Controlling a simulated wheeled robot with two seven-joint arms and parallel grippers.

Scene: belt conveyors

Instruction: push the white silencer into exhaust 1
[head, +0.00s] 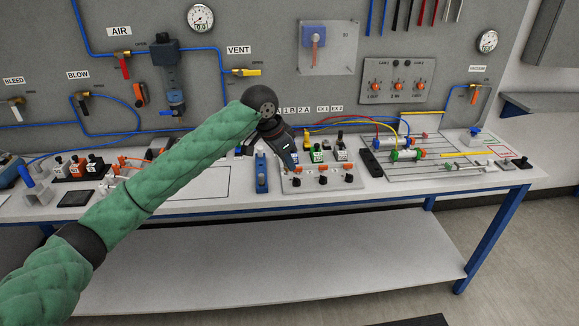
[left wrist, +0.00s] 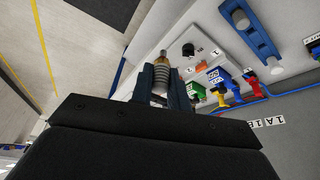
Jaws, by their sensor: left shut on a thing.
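My left gripper (head: 291,163) reaches down over the left part of the valve plate (head: 312,190). In the left wrist view its two fingers (left wrist: 164,84) are shut on a small ribbed grey-white piece with a brass end, which looks like the silencer (left wrist: 162,72). The brass end points away from the gripper. In the head view the silencer is hidden by the gripper. Small EX1 and EX2 labels (head: 329,108) are on the wall behind the plate. I cannot tell which port is exhaust 1, or whether the silencer touches one. My right gripper is not in view.
A cylinder board (head: 430,158) lies to the right. The bench's front strip is clear.

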